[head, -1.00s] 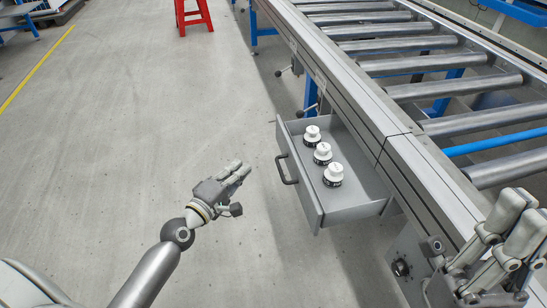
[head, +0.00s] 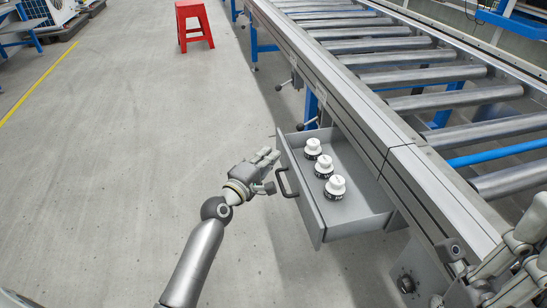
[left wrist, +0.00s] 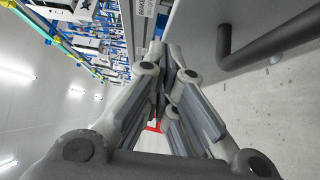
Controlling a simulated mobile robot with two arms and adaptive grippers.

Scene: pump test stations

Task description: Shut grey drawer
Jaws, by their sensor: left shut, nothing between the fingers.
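The grey drawer (head: 345,222) stands pulled out from the side of the roller conveyor, with several white and black round parts, such as this one (head: 335,187), standing inside it. Its dark bar handle (head: 284,180) is on the front panel. My left gripper (head: 270,157) is shut and empty, just left of the drawer's front near the handle. In the left wrist view its fingers (left wrist: 168,55) are together, with the drawer front (left wrist: 225,25) and handle (left wrist: 265,45) beside them on the right. My right gripper (head: 515,262) is partly visible at the lower right; its fingertips are cut off or unclear.
The roller conveyor (head: 390,165) runs along the right side, with a blue leg and small lever knobs beneath its edge. A red stool (head: 194,24) stands far back. The grey floor (head: 120,170) left of the drawer is clear.

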